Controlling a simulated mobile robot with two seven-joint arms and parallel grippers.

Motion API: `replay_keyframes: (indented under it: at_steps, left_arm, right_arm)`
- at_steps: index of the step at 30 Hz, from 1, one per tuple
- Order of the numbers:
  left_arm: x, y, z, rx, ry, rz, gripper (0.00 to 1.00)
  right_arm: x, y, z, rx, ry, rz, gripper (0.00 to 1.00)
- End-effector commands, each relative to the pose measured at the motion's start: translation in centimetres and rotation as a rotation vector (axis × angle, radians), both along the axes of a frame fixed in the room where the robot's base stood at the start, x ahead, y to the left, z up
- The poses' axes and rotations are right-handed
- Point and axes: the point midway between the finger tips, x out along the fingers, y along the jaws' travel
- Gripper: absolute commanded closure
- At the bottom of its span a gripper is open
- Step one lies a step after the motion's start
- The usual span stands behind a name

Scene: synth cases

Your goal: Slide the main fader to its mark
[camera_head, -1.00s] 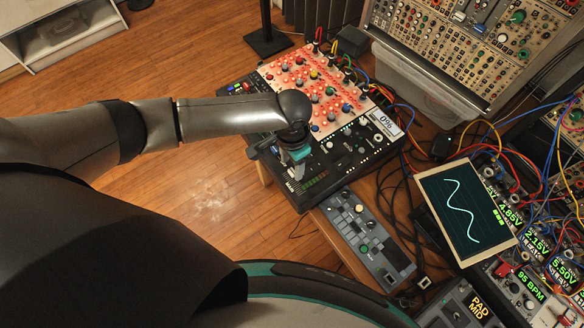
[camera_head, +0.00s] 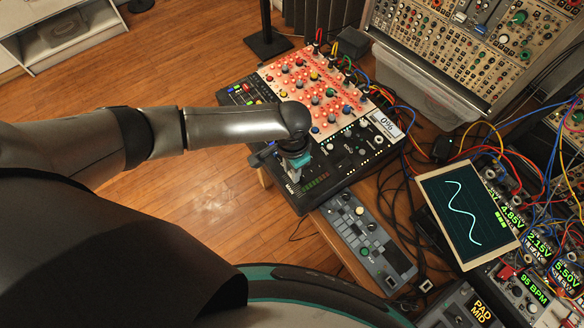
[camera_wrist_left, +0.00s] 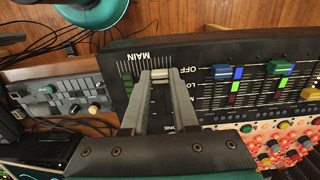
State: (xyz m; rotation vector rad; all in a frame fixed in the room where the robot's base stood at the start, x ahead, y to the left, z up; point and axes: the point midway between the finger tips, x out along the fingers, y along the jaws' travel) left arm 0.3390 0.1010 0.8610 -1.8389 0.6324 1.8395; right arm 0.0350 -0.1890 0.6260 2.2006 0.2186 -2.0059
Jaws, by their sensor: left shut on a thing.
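The main fader's pale cap (camera_wrist_left: 160,74) sits between the fingertips of my left gripper (camera_wrist_left: 160,78), which is shut on it. In the wrist view it is near the panel edge, beside the upside-down word MAIN. The dark mixer (camera_head: 335,148) carries the fader; in the head view my left gripper (camera_head: 295,174) reaches down at its near end and hides the cap. I cannot make out the mark clearly. My right gripper is not in view.
Other faders with blue (camera_wrist_left: 221,72) and green (camera_wrist_left: 279,68) caps stand beside the main one. A grey controller (camera_head: 366,238) lies near the mixer. Cables and a tilted wave screen (camera_head: 464,213) crowd the right. Open wooden floor (camera_head: 205,205) lies left.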

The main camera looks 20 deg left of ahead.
Motion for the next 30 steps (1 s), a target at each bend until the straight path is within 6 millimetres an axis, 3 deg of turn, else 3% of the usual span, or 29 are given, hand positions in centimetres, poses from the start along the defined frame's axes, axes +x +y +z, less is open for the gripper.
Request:
replay_keyframes:
  at_steps: [3,30]
  left_arm:
    - [-0.01,-0.01,0.01,0.000,0.000,0.000,1.00]
    - [0.00,-0.03,0.03,-0.001,0.001,0.000,1.00]
  right_arm:
    - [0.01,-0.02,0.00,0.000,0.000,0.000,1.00]
    - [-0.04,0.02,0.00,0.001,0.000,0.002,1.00]
